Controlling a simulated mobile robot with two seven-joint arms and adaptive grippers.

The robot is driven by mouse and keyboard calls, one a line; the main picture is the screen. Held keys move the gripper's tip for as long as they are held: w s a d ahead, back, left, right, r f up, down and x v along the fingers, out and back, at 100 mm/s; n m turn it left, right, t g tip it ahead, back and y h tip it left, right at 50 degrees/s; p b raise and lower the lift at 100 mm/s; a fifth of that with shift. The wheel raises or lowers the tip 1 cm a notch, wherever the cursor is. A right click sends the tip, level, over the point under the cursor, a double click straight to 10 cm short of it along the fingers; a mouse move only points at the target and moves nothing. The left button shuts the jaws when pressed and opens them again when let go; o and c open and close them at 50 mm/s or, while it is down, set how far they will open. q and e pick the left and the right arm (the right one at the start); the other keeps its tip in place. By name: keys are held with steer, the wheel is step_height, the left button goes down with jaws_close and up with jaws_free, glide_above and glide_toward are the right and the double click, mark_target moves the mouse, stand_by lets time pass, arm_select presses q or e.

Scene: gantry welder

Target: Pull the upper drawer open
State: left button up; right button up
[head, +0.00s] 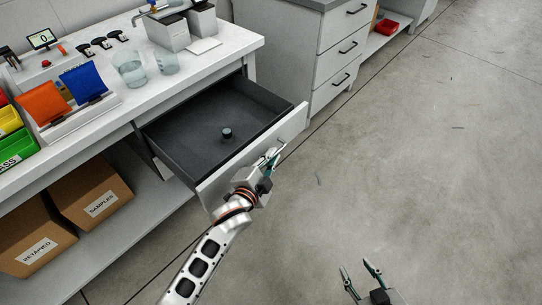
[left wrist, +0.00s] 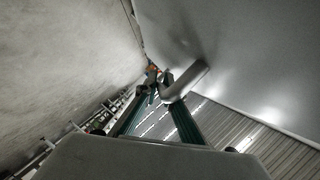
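The upper drawer (head: 182,152) under the white bench stands pulled well out, its dark inside showing. A small dark cylinder (head: 227,134) stands on its floor. My left gripper (head: 270,157) is at the outer face of the light drawer front (head: 292,128) and hides the handle in the head view. In the left wrist view, the grey bar handle (left wrist: 187,82) lies at the fingertips of my left gripper (left wrist: 160,84), which look closed around it; the exact contact is partly hidden. My right gripper (head: 358,268) is open and empty above the floor.
The bench top (head: 225,52) carries two glass beakers (head: 131,68), an orange and a blue holder and a grey device. Cardboard boxes (head: 90,190) sit on the shelf below. A cabinet (head: 325,50) with closed drawers stands behind. The floor at right is clear.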

arm_select(q)
steer(key=shift+o, duration=0.3)
arm_select(e)
steer(key=shift+f, duration=0.1)
arm_select(q)
steer(key=v, duration=1.2)
steer(key=s+a+f+n+g+p, duration=0.1)
steer(key=s+a+f+n+p, duration=0.1)
steer(key=s, duration=0.4)
steer(key=s+a+f+n+g+y+p, duration=0.1)
steer(key=s+a+f+n+g+p, duration=0.1)
steer(key=s+a+n, duration=0.3)
steer(key=s+a+f+n+g+y+p, duration=0.1)
steer(key=s+a+f+n+p, duration=0.2)
steer(key=s+a, duration=0.3)
steer(key=shift+s+f+n, duration=0.6)
steer(key=shift+f, duration=0.25)
arm_select(e)
steer(key=shift+m, duration=0.3)
steer(key=r, duration=0.1)
steer(key=a+r, duration=0.1)
steer(key=r, duration=0.3)
steer(key=shift+s+a, duration=0.25)
steer(key=shift+a, duration=0.05)
steer(key=shift+w+r, duration=0.2)
steer(key=shift+r, duration=0.1)
